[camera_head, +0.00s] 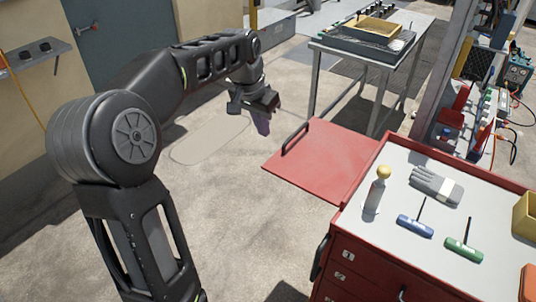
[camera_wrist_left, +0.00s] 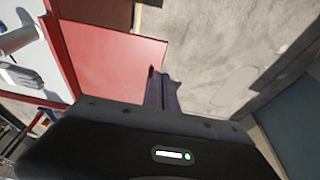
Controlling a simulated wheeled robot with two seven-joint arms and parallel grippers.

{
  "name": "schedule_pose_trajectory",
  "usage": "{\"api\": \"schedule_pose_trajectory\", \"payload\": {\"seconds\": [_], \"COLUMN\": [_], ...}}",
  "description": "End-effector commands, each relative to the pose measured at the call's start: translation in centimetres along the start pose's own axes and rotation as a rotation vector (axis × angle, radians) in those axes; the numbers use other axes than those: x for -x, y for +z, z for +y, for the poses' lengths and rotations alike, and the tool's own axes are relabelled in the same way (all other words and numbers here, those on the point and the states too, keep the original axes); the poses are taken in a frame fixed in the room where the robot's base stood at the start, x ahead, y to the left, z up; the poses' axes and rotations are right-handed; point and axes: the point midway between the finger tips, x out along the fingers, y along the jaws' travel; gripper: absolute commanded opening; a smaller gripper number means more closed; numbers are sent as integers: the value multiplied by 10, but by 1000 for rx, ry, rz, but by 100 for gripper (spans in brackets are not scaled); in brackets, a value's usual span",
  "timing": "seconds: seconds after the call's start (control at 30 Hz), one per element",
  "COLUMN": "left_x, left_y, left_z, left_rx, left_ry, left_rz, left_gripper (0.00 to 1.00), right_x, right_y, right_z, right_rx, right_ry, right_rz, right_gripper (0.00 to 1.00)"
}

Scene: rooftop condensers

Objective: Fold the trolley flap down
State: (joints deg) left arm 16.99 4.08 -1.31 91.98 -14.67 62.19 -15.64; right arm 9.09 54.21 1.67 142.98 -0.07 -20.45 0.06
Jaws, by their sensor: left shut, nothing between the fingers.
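The red trolley flap (camera_head: 320,160) stands out roughly level from the side of the red trolley (camera_head: 355,262). A dark bar handle (camera_head: 296,139) sits near its outer edge. My left gripper (camera_head: 263,128) is shut and empty, fingers pointing down, just beyond the flap's outer far corner and apart from it in the head view. In the left wrist view, the flap (camera_wrist_left: 112,62) lies left of my left gripper's fingers (camera_wrist_left: 163,85), which show close beside its edge; the exact gap is unclear. My right gripper is out of view.
On the trolley top are a brush-like tool (camera_head: 377,188), gloves (camera_head: 437,184), a blue-handled tool (camera_head: 415,226) and a green-handled tool (camera_head: 464,249). A metal table (camera_head: 340,52) stands behind. The floor left of the flap (camera_head: 225,200) is clear.

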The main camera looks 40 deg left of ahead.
Motion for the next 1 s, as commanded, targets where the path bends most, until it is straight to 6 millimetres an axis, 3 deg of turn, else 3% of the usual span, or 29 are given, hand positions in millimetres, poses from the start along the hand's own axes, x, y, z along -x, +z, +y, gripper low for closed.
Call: {"api": "schedule_pose_trajectory", "payload": {"seconds": [0.4, 0.53, 0.7, 1.0], "left_x": [-81, -100, -113, -116], "left_y": [1, 8, 11, 12], "left_z": [0, 0, 0, 0], "left_rx": [0, 1, 0, 0], "left_ry": [2, 1, 0, 0], "left_rz": [-5, -4, 0, 0], "left_gripper": [0, 0, 0, 0], "right_x": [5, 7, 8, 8], "right_y": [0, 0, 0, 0], "right_z": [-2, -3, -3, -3], "right_rx": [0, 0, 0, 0], "right_ry": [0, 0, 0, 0], "right_rz": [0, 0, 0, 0], "right_gripper": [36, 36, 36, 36]}}
